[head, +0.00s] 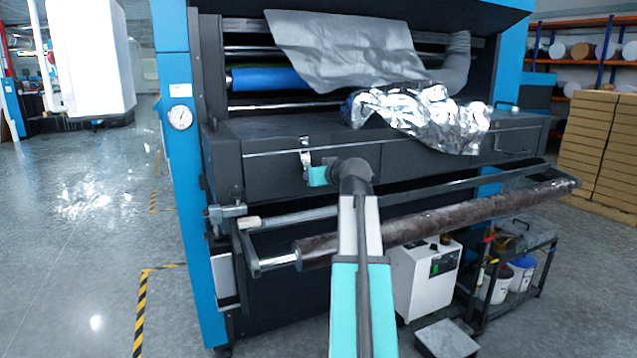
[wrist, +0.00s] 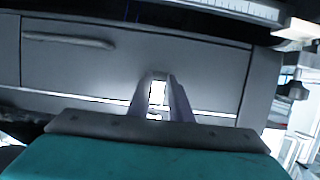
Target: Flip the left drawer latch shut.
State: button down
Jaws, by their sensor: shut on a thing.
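The left drawer latch (head: 305,150) is a small bright metal piece at the upper front of the dark grey drawer (head: 262,175) in the head view. My gripper (head: 308,174) is at the latch's lower part, with its teal body just right of it. In the wrist view my gripper (wrist: 160,78) has its two fingers close together against the drawer front (wrist: 75,75), shut on a small bright piece (wrist: 157,93) between them, which I take to be the latch. The fingers and the wrist hide part of the latch, so its exact angle cannot be told.
Crumpled silver foil (head: 425,115) hangs over the machine's front to the right of my wrist. A long brown roll (head: 440,222) and a bar (head: 290,217) cross below the drawer, close to my arm. A blue frame post (head: 180,190) stands at left. Open floor (head: 80,250) lies further left.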

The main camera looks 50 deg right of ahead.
jog(key=shift+w+d+f+t+h+b, duration=0.2)
jog(key=shift+f+t+b, duration=0.3)
jog(key=shift+b, duration=1.25)
jog(key=shift+w+d+f+t+h+b, duration=0.1)
jog(key=shift+f+t+h+b, duration=0.35)
jog(key=shift+b, duration=1.25)
jog(key=shift+r+t+b, duration=0.15)
jog(key=shift+t+b, duration=0.1)
jog(key=shift+b, duration=0.15)
jog(key=shift+w+t+b, duration=0.2)
jog(key=shift+t+b, duration=0.2)
jog(key=shift+b, duration=0.8)
jog(key=shift+r, duration=0.1)
jog(key=c, duration=1.6)
grip_release()
jog(key=shift+s+a, duration=0.1)
jog(key=shift+v, duration=6.8)
